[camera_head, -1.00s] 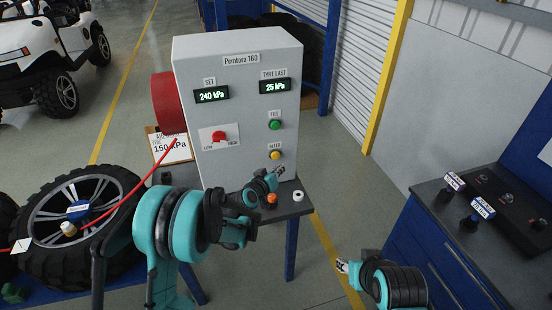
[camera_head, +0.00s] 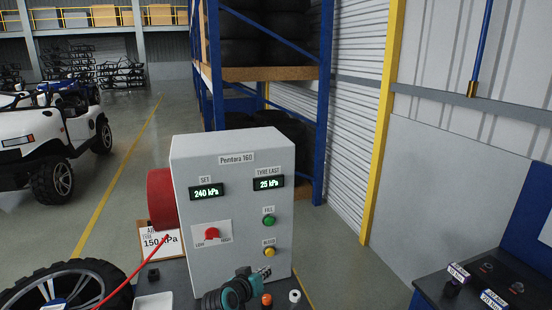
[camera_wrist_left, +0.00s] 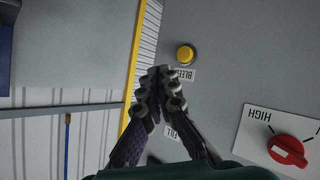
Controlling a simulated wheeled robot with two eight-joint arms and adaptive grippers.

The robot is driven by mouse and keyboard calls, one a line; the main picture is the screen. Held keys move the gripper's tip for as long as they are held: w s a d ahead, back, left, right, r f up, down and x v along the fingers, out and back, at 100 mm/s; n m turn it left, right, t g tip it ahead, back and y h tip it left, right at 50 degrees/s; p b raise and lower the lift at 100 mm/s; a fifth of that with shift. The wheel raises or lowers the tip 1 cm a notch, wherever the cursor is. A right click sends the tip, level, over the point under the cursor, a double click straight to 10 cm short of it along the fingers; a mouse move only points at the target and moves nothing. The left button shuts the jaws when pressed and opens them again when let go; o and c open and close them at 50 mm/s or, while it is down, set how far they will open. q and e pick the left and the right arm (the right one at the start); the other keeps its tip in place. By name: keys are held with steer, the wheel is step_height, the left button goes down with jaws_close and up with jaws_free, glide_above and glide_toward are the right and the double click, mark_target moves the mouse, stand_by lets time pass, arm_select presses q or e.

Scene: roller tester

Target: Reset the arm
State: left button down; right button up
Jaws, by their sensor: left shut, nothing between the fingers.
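My left gripper (camera_head: 266,271) is shut and empty, in front of the lower right of the grey Pentora 160 cabinet (camera_head: 200,270), just below the yellow bleed button (camera_head: 269,252). In the left wrist view the closed fingertips (camera_wrist_left: 161,72) are beside the yellow button (camera_wrist_left: 185,54); contact cannot be told. The green fill button (camera_head: 269,220) is clear in the head view but hidden behind the fingers in the wrist view. The red knob (camera_head: 211,234) shows between LOW and HIGH. The set display (camera_head: 207,192) reads 240 kPa and the tyre display (camera_head: 269,182) 25 kPa. My right gripper is out of view.
A tyre (camera_head: 70,285) with a red hose (camera_head: 130,275) lies at lower left. A white tray (camera_head: 153,302), an orange-topped item (camera_head: 267,299) and a white ring (camera_head: 294,295) are by the cabinet. A dark-topped bench (camera_head: 435,285) stands right. The floor between is open.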

arm_select(q)
steer(key=s+a+g+y, duration=0.1)
steer(key=s+a, duration=0.3)
steer(key=s, duration=0.6)
steer(key=s+a+g+y, duration=0.2)
steer(key=s+a, duration=0.3)
steer(key=s, duration=0.6)
steer(key=s+a+g+y, duration=0.1)
steer(key=s+a, duration=0.4)
steer(key=s, duration=0.5)
steer(key=shift+s+a+g+y, duration=0.25)
steer(key=shift+g+y, duration=0.05)
steer(key=shift+y, duration=0.3)
